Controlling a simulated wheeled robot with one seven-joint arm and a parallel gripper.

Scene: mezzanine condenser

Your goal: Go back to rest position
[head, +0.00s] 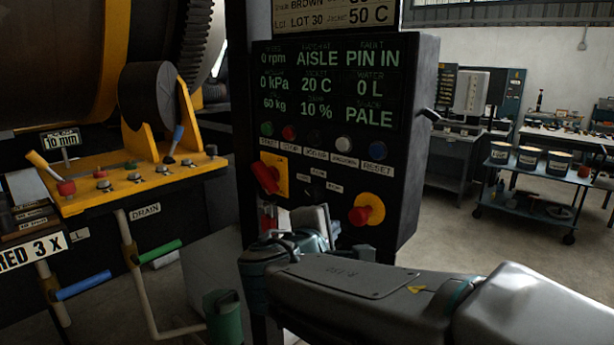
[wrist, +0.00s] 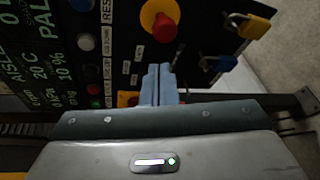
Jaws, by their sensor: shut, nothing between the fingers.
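My gripper (head: 318,222) is in front of the lower part of the black control panel (head: 400,185), between its red lever switch and its red mushroom knob. In the wrist view my gripper (wrist: 160,70) shows its two pale fingers together with nothing between them. Whether the fingertips touch the panel is not clear. The red mushroom knob (head: 366,210) sits on a yellow base and also shows in the wrist view (wrist: 164,28). The red lever switch (head: 266,177) is on a yellow plate. The panel display reads 0 rpm, AISLE, PIN IN, PALE.
A yellow valve shelf (head: 130,185) and a large drum (head: 60,50) stand at left. Below are blue (head: 82,285) and green (head: 160,251) handled pipes. A cart (head: 520,190) with several pots stands at right on open floor. Padlocks (wrist: 256,25) hang beside the panel.

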